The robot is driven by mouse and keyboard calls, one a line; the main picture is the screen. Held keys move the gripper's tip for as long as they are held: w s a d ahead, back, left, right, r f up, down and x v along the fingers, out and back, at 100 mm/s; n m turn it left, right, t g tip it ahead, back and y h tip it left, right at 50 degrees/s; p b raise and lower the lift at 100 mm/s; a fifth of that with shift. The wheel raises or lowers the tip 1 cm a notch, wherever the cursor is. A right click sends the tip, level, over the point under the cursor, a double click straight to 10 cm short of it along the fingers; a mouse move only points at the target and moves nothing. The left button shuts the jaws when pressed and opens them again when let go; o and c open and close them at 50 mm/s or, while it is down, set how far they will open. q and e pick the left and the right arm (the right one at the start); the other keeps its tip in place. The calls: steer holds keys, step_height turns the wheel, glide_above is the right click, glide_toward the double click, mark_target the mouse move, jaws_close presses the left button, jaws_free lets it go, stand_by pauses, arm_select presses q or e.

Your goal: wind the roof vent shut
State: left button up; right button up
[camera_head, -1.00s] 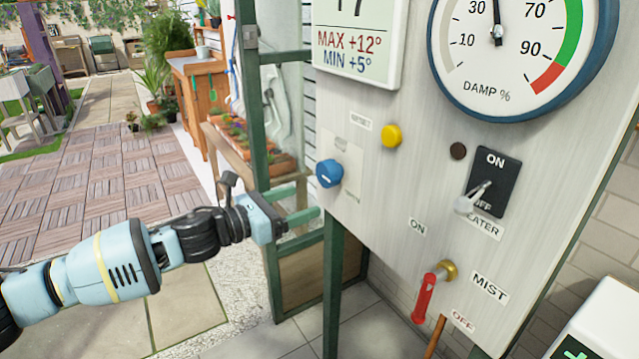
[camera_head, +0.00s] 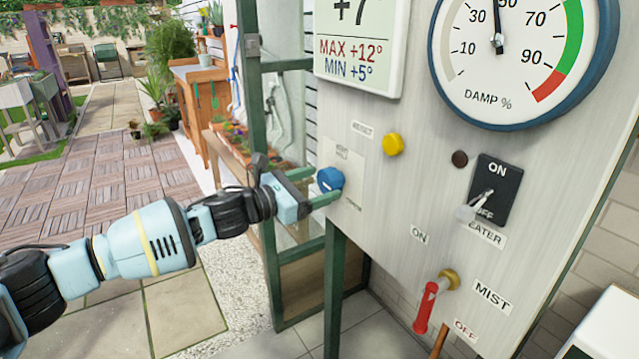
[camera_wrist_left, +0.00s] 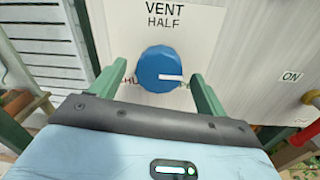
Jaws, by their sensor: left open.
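The blue vent knob (camera_head: 329,179) sits on the lower left of the pale control panel (camera_head: 400,210). In the left wrist view the knob (camera_wrist_left: 158,69) has a white pointer mark turned to the right. The label above it reads VENT HALF (camera_wrist_left: 164,15); the labels on its left and right are partly hidden. My left gripper (camera_head: 318,186) is open, its green fingers on either side of the knob with gaps showing in the wrist view. Whether the fingertips reach past the knob's face is hard to tell. My right gripper is not in view.
A yellow button (camera_head: 393,144), a black heater switch (camera_head: 492,190) and a red mist lever (camera_head: 427,305) share the panel. A green post (camera_head: 335,285) stands below the panel. A green-framed door (camera_head: 255,130) is behind my gripper. Open paving lies to the left.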

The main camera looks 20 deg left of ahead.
arm_select(q)
steer(key=shift+w+d, duration=0.35)
steer(key=shift+w, duration=0.05)
steer(key=c, duration=1)
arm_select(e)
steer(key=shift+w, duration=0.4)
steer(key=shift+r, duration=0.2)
